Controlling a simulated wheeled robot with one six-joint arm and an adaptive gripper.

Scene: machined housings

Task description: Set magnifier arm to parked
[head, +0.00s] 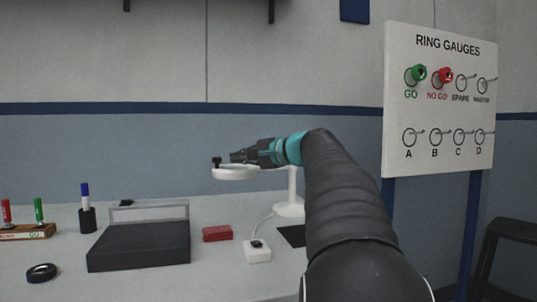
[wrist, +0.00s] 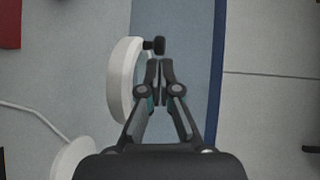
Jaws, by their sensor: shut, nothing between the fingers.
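The magnifier arm carries a white round lens head (head: 236,173) with a small black knob (head: 216,162) on its edge. Its white post and round base (head: 290,208) stand on the bench, partly hidden behind my arm. My gripper (head: 238,157) is shut and empty, just above and beside the head. In the wrist view the white head (wrist: 122,80) lies left of my shut fingertips (wrist: 160,64). The black knob (wrist: 156,45) is just ahead of the tips; I cannot tell whether they touch.
The bench holds a black box (head: 140,246), a red block (head: 217,233), a white switch box (head: 257,250) with a cable, a black ring (head: 41,272) and a pen cup (head: 87,219). A ring gauge board (head: 440,100) stands right, with a dark stool (head: 507,235) beside it.

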